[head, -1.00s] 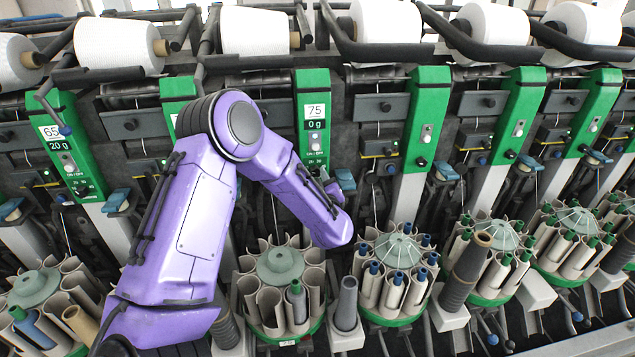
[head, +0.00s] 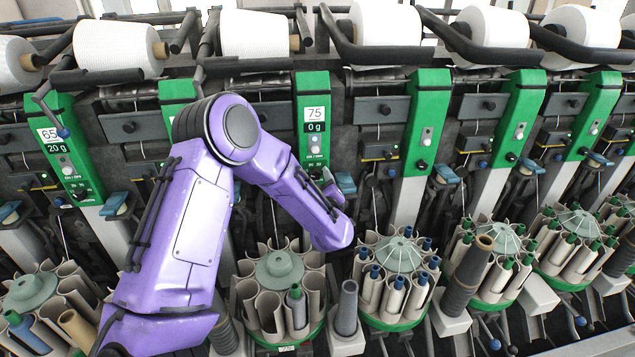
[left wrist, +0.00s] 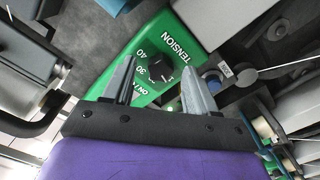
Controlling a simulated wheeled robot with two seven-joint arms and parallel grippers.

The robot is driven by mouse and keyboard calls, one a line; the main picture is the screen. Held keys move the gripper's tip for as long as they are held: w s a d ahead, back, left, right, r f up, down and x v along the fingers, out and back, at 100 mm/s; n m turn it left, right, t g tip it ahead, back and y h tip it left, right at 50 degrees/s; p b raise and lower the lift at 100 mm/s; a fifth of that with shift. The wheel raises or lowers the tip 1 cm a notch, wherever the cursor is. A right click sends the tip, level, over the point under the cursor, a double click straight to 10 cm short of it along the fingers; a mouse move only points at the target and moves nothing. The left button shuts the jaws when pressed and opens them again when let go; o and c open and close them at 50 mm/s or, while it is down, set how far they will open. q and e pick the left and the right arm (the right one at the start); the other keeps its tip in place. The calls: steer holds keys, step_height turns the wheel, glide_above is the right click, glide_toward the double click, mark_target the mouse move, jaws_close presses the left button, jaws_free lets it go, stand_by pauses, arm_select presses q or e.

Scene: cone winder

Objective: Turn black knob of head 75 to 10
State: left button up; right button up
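The green panel of head 75 (head: 314,85) stands near the middle of the head view, with its label 75 and a display reading 0 g. In the left wrist view, the black knob (left wrist: 161,69) sits on a green plate marked TENSION, with the numbers 40 and 30 beside it. My left gripper (left wrist: 158,68) is open, its two grey fingers apart on either side of the knob; I cannot tell whether they touch it. My right gripper is not in view.
Head 65 (head: 64,165) stands to the left, showing 20 g. Round bobbin magazines (head: 281,268) stand in a row below the heads. White yarn cones (head: 385,22) and black bars run along the top. A blue-grey lever (head: 345,182) is close beside my forearm.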

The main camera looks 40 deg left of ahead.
arm_select(q)
steer(key=b+v, duration=0.3)
steer(key=v, duration=0.7)
steer(key=shift+d, duration=0.2)
steer(key=shift+s, duration=0.1)
